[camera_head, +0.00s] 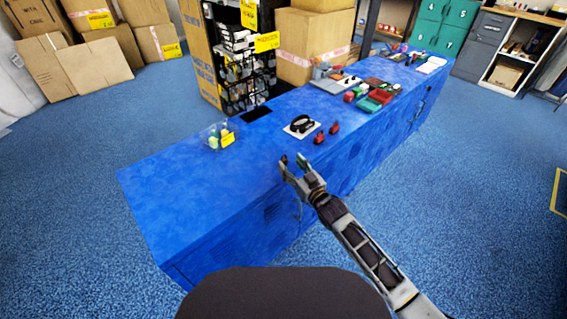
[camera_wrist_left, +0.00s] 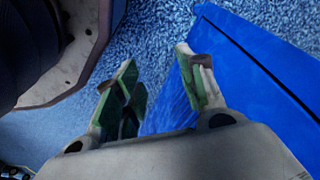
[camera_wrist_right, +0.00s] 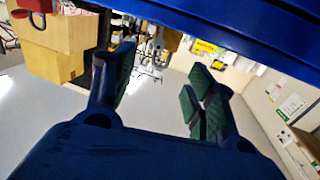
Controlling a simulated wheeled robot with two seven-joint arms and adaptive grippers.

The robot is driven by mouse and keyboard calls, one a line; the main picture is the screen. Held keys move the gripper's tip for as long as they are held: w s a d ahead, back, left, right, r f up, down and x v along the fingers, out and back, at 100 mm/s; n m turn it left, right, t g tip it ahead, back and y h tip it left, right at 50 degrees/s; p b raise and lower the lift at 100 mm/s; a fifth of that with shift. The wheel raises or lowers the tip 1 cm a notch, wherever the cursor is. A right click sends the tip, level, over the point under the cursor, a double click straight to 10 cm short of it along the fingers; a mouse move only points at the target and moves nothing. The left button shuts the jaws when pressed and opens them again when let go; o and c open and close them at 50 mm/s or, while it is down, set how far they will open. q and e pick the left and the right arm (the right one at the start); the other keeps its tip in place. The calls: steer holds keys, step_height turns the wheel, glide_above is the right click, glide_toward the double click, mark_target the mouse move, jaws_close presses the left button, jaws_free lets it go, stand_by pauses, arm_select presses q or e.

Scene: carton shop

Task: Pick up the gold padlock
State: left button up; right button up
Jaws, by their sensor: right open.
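I cannot make out a gold padlock in any view. Two small red objects (camera_head: 326,133), perhaps padlocks, sit on the blue counter (camera_head: 190,182), right of a black looped item (camera_head: 301,124) on a white sheet. My right gripper (camera_head: 292,164) is at the counter's near edge, in front of and left of the red objects. Its fingers stand apart and empty, as the right wrist view (camera_wrist_right: 160,95) also shows. My left gripper (camera_wrist_left: 158,75) shows only in the left wrist view, with its fingers apart and nothing between them, near a blue edge and the carpet.
A clear bin (camera_head: 213,141) with a yellow label stands on the counter's left part. Red and green trays (camera_head: 375,100) and other goods fill the far end. A black rack (camera_head: 243,75) and cartons (camera_head: 315,42) stand behind. The counter's near left part is bare.

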mark_target(284, 160)
arm_select(q)
steer(key=shift+s+d+r, duration=0.1)
steer(key=shift+r, duration=0.1)
arm_select(e)
steer(key=shift+w+a, duration=0.15)
steer(key=shift+w, duration=0.1)
arm_select(q)
steer(key=shift+s+f, duration=0.2)
steer(key=shift+s, duration=0.1)
arm_select(e)
steer(key=shift+w, duration=0.1)
steer(key=shift+w+a, duration=0.3)
steer(key=shift+w, duration=0.05)
steer(key=shift+b+x, duration=0.5)
steer(key=shift+x, duration=0.95)
steer(key=shift+w+a+f, duration=0.25)
steer(key=shift+w+a, duration=0.05)
steer(key=shift+w, duration=0.2)
arm_select(q)
steer(key=r, duration=0.1)
steer(key=w+r, duration=0.1)
steer(key=d+r, duration=0.1)
steer(key=shift+w+r, duration=0.25)
steer(key=shift+w, duration=0.05)
steer(key=shift+s+f, duration=0.15)
steer(key=shift+s, duration=0.1)
